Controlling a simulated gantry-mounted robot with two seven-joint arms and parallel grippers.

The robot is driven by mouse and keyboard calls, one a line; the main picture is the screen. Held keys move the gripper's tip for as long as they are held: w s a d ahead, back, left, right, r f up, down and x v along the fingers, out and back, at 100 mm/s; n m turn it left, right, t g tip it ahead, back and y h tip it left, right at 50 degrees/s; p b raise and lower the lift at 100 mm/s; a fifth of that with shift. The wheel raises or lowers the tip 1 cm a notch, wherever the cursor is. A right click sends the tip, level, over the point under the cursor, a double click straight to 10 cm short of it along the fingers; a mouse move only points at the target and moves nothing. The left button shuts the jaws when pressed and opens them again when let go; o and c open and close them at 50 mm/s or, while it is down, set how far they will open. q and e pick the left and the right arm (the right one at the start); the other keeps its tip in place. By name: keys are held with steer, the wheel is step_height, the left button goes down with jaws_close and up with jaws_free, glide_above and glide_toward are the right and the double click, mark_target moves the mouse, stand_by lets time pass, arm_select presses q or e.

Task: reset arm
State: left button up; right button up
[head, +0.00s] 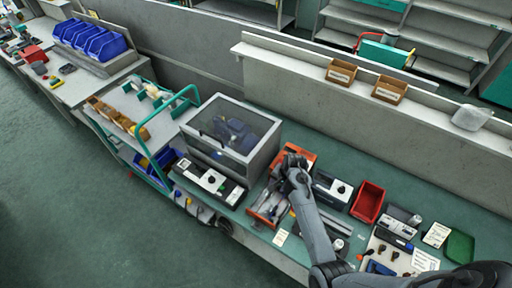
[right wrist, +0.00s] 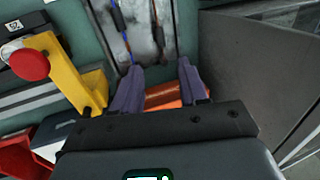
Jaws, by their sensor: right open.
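My right arm comes in from the bottom right in the head view. Its gripper (head: 288,165) is over an orange tray (head: 262,217) on the bench, just right of the clear-lidded box (head: 232,130). In the right wrist view the two fingers of the right gripper (right wrist: 160,68) stand apart, with nothing held between them. An orange surface (right wrist: 165,97) shows below and between the fingers. Whether the fingers touch it I cannot tell. The arm and gripper hide part of the tray. My left gripper is not in either view.
A red bin (head: 368,202), a grey device (head: 331,189) and a green tray (head: 459,247) stand right of the gripper. A yellow bracket with a red knob (right wrist: 32,64) is close in the right wrist view. A wall ledge with brown boxes (head: 341,73) runs behind.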

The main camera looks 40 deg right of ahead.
steer(key=s+a+r+n+h+p, duration=0.25)
steer(key=s+r+n+p, duration=0.4)
steer(key=s+r, duration=0.35)
steer(key=s+a+r+n+y+p, duration=0.2)
steer(key=s+a+r+n+p, duration=0.2)
steer(key=s+a+r+n, duration=0.8)
step_height(320, 180, down, 47)
steer(key=s+a+m+b, duration=0.1)
steer(key=a+m+b, duration=0.1)
steer(key=b, duration=4.6)
steer(key=shift+s+a+r+t, duration=0.15)
steer(key=shift+a+t, duration=0.05)
steer(key=shift+t, duration=0.2)
